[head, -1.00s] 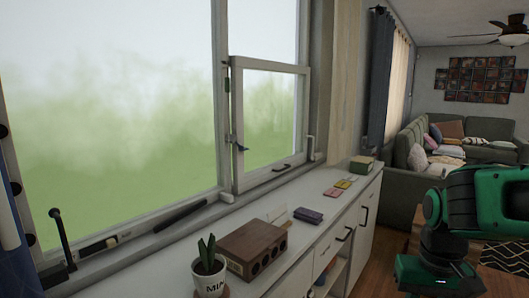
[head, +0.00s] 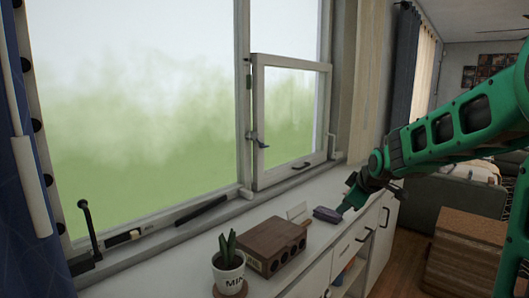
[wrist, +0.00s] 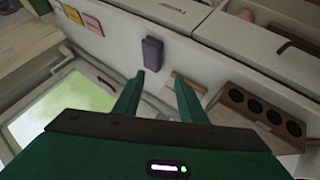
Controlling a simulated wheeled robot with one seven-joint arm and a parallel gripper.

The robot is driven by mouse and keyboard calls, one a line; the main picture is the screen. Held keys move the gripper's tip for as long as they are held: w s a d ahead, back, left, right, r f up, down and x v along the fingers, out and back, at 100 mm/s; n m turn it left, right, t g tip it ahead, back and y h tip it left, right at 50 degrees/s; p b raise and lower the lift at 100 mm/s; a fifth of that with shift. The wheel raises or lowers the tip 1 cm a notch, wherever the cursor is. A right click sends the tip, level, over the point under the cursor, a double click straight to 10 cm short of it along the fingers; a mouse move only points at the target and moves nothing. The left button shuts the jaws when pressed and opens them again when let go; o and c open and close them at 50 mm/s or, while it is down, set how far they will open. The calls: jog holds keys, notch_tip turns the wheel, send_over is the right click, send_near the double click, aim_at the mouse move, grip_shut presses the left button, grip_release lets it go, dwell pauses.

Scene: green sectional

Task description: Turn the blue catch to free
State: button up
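The blue catch (head: 258,141) is a small dark-blue lever on the left upright of the small white-framed window sash (head: 256,165). It sticks out to the right, slanting slightly down. My gripper (head: 343,209) is low over the white cabinet top, to the right of the catch and apart from it. In the wrist view my gripper (wrist: 157,80) has its two green fingers spread with nothing between them. I cannot make out the catch in the wrist view.
A purple box (head: 327,214) lies close to my fingertips on the cabinet top (head: 310,255). A brown wooden block with holes (head: 271,244) and a potted plant (head: 229,270) stand nearer. A black lever (head: 89,230) stands at the left of the sill.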

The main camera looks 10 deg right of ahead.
jog(key=w+a+r+n+t+y, duration=0.15)
jog(key=w+a+n, duration=0.25)
jog(key=w, duration=0.5)
jog(key=w+a+r+n+t+y, duration=0.1)
jog(key=w+a+r+n+t, duration=0.25)
jog(key=w, duration=0.45)
jog(key=n+t+y, duration=0.3)
jog(key=n+t, duration=0.1)
jog(key=n, duration=0.1)
send_near(261, 143)
jog(key=w+f, duration=0.1)
jog(key=w, duration=0.6)
jog(key=shift+w+a, duration=0.15)
jog(key=shift+w, duration=0.05)
jog(key=shift+h, duration=0.25)
